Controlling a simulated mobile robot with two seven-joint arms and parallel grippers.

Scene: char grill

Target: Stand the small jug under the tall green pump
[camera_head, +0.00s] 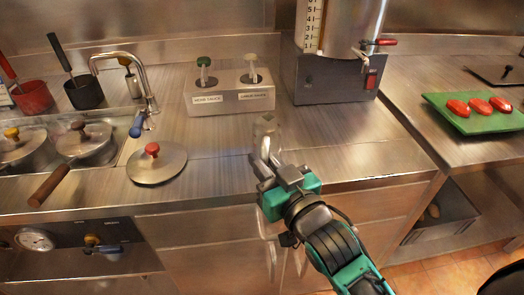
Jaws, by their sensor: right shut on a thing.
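The small clear jug (267,128) is held upright, or nearly so, in front of the sauce dispenser. My right gripper (263,165) is shut on it, seemingly at its handle side. Whether the jug touches the counter is hard to tell. The green-topped pump (203,63) rises from the left half of the steel dispenser box (229,105), up and to the left of the jug. A white-topped pump (250,64) stands in the right half, above the jug in the picture. My left gripper is not in view.
A round lid (157,165) with a red knob lies on the counter at left. A faucet (140,70), pots (85,142) and two utensil cups stand farther left. A tall dispenser machine (335,80) is at right, with a green tray (470,122) beyond. Counter before the dispenser box is mostly clear.

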